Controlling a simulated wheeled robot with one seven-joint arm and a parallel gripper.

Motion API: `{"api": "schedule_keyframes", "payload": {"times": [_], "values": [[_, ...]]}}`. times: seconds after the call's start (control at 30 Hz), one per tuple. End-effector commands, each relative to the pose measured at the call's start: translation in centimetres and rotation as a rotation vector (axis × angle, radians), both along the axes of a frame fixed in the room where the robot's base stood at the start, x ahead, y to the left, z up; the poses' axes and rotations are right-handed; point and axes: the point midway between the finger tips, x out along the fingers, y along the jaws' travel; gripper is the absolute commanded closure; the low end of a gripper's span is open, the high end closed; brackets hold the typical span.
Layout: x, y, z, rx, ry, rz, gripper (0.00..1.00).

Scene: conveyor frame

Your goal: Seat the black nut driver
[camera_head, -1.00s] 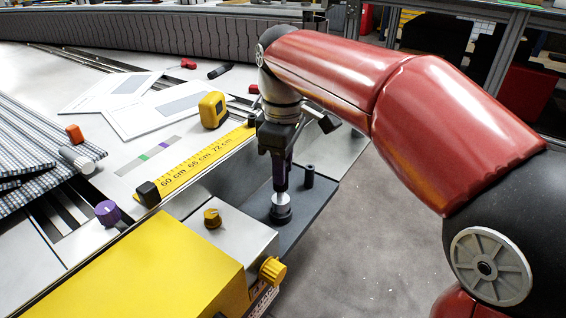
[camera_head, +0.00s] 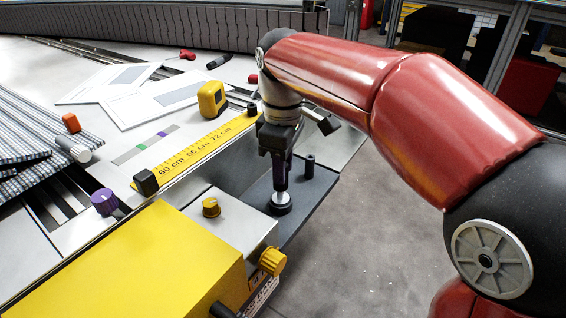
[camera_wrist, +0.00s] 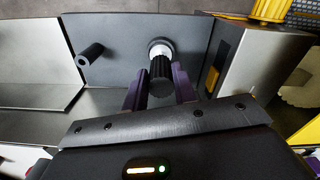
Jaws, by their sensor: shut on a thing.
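My gripper (camera_head: 281,180) points down over a dark grey shelf (camera_head: 255,215). In the wrist view its purple fingers (camera_wrist: 160,92) are shut on the black nut driver's ribbed handle (camera_wrist: 161,75). Beyond the handle, a bright silver-white part (camera_wrist: 160,48) lines up with a dark round base on the shelf. The silver part (camera_head: 281,197) and black round base (camera_head: 279,209) also show in the head view, directly under the fingers. The driver looks upright. I cannot tell how deep its lower end sits. The fingers hide most of the handle in the head view.
A short black post (camera_head: 310,167) stands right of the gripper on the shelf. A yellow-topped box (camera_head: 150,260) with yellow knobs (camera_head: 211,207) stands at the front left. A yellow ruler (camera_head: 195,154) and tape measure (camera_head: 211,98) lie on the bench. Floor is open to the right.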

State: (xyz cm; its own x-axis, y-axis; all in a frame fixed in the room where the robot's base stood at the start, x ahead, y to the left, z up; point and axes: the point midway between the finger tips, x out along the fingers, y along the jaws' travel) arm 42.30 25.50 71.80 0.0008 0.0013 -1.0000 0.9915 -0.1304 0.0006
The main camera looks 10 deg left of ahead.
Motion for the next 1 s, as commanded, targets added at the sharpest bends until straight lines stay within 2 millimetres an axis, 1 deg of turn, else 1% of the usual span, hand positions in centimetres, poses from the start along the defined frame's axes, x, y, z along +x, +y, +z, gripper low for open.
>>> {"api": "schedule_keyframes", "payload": {"times": [0.2, 0.23, 0.4, 0.63, 0.73, 0.87, 1.0], "values": [[0.0, 0.0, 0.0, 0.0, 0.0, 0.0, 0.96], [0.0, 0.0, 0.0, 0.0, 0.0, 0.0, 0.7], [0.0, 0.0, 0.0, 0.0, 0.001, 0.0, 0.48], [0.0, 0.0, -0.1, -0.001, 0.001, 0.0, 0.48], [0.0, 0.0, 0.4, 0.0, 0.001, 0.0, 0.48], [0.1, 0.0, 2.1, 0.001, -0.001, 0.0, 0.48], [0.1, 0.0, 4.7, 0.002, -0.001, 0.0, 0.48]]}}
